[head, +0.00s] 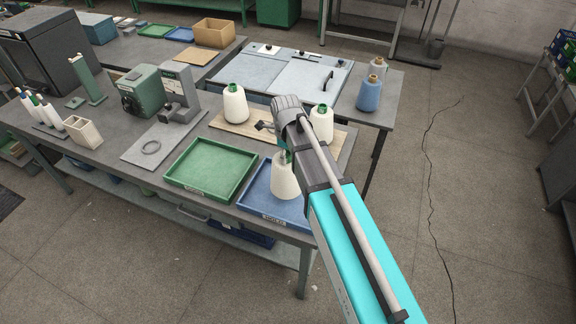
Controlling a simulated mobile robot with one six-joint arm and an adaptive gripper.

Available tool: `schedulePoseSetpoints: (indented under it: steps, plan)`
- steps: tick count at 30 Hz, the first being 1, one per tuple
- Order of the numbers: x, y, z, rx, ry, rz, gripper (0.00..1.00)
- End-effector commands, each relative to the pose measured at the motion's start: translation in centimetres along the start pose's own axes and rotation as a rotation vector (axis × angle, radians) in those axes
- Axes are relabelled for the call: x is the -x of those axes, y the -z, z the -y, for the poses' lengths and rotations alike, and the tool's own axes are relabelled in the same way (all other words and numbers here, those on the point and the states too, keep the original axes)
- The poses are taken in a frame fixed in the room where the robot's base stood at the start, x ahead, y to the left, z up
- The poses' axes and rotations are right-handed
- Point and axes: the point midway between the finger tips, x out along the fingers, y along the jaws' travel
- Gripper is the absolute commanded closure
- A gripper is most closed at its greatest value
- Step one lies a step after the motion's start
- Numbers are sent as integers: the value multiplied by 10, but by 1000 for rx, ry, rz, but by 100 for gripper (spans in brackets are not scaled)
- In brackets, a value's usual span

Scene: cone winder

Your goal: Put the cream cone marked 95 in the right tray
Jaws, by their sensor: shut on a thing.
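A cream cone (285,179) with a green top hangs from or stands under my gripper (284,154), which is shut on its upper end. The cone looks upright over the blue tray (257,189), the right one of two trays at the table's front. I cannot tell whether its base touches the tray floor. No number on it is readable. My arm hides the right side of the blue tray and much of the gripper. The green tray (211,166) to the left is empty.
Two more cream cones, one left (235,104) and one right (321,122), stand on a wooden board (224,123) behind the trays. A blue cone (369,94) and a greyish cone (378,68) stand farther back.

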Motion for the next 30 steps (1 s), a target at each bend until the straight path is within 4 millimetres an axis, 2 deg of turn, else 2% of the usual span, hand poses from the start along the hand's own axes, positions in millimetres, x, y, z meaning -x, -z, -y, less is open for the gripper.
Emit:
schedulePoseSetpoints:
  steps: [17, 22, 30]
  plan:
    - [-6, -1, 4, 1, 0, 0, 100]
    - [-18, -1, 12, 2, 0, 0, 100]
    - [-39, -1, 10, 2, 0, 0, 100]
